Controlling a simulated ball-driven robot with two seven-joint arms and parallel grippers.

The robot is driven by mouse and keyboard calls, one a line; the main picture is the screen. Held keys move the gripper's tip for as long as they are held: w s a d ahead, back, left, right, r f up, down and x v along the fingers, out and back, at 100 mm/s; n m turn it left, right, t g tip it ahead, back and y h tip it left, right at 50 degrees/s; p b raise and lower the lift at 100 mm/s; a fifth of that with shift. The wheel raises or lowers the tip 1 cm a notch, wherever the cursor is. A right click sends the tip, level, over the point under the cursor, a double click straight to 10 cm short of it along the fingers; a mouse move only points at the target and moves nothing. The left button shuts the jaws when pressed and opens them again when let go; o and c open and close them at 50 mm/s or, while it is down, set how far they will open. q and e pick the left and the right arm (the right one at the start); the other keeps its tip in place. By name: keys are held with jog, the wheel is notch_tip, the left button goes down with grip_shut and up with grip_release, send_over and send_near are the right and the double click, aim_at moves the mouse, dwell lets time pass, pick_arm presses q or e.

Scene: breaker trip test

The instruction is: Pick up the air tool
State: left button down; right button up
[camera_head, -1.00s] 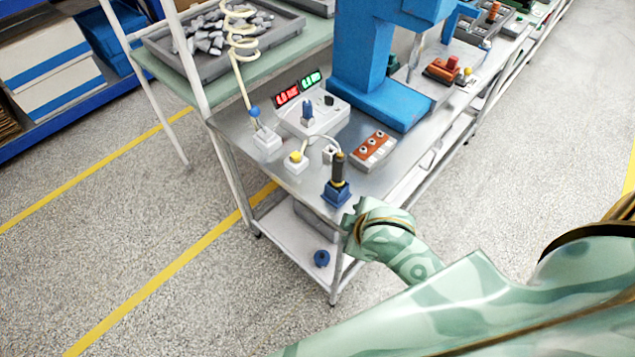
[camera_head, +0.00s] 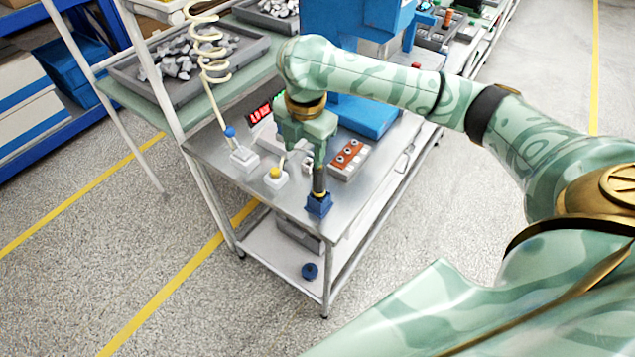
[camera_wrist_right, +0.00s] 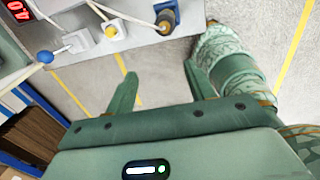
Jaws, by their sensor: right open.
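The air tool appears to be the dark upright cylinder with a yellow band (camera_head: 319,183). It stands in a blue holder (camera_head: 319,205) at the table's near corner. In the right wrist view the tool (camera_wrist_right: 166,18) shows nearly end-on at the top. My right gripper (camera_head: 306,146) is just above the tool in the head view, overlapping its upper part. In the wrist view its two fingers (camera_wrist_right: 162,70) are spread and empty, with the tool beyond their tips and apart from them. My left gripper is out of view.
The metal table (camera_head: 285,206) also bears a white box with a yellow button (camera_head: 275,178), a white switch box (camera_head: 244,158) and a block with orange top (camera_head: 350,158). A coiled cream hose (camera_head: 212,50) hangs at left. A blue machine stands behind my arm.

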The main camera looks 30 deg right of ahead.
aim_at(319, 176)
jog(key=d+r, duration=0.4)
jog(key=shift+g, duration=0.5)
notch_tip(319, 176, down, 11)
jog(key=b, duration=0.4)
jog(key=shift+w+a+b, duration=0.15)
jog(key=shift+b, duration=0.25)
jog(key=f+b, duration=0.1)
jog(key=f, duration=0.1)
jog(key=f+b, duration=0.2)
jog(key=f, duration=0.1)
jog(key=shift+w+d+f, duration=0.15)
jog(key=shift+w+d, duration=0.05)
jog(key=shift+r, duration=0.2)
jog(key=c, duration=1)
